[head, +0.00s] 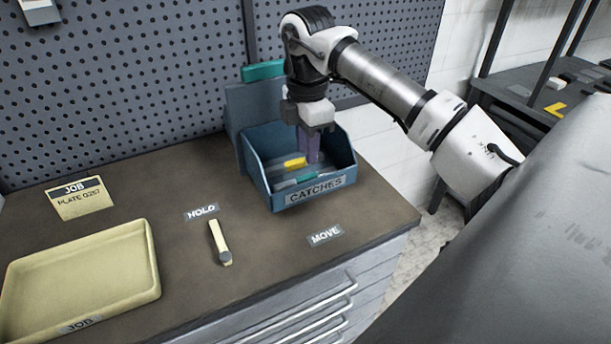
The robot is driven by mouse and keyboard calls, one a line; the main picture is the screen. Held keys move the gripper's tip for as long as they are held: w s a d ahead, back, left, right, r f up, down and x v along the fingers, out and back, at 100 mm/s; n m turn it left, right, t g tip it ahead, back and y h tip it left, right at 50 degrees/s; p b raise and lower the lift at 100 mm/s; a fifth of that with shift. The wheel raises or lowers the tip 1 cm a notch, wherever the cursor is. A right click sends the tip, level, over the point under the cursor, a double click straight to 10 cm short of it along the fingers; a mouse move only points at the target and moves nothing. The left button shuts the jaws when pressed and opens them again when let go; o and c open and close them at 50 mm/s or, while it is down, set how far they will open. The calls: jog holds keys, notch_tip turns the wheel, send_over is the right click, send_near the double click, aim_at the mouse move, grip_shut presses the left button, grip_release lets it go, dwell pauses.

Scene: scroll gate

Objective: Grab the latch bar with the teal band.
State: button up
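A blue open bin (318,196) labelled CATCHES stands on the bench. In it a teal band (306,177) shows low behind the front wall, on a piece lying flat and partly hidden. A yellow band (295,163) shows just behind it. My gripper (309,150) points down into the bin, behind and above the teal band and apart from it in the picture. A purple upright shape is at its fingertips; I cannot tell whether it is the fingers or a separate piece, nor whether the gripper is open.
A cream bar with a grey round end (219,242) lies on the bench between the HOLD label (202,212) and the MOVE label (325,235). A yellow tray (150,260) and a job card (80,198) are at left. A pegboard (130,90) stands behind.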

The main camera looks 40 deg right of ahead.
aim_at(306, 177)
jog(key=shift+s+a+f+p, duration=0.15)
jog(key=shift+f+p, duration=0.4)
jog(key=shift+f, duration=1.05)
jog(key=shift+w+a+f+p, duration=0.1)
jog(key=shift+f+p, duration=0.45)
jog(key=shift+f, duration=1.05)
grip_shut()
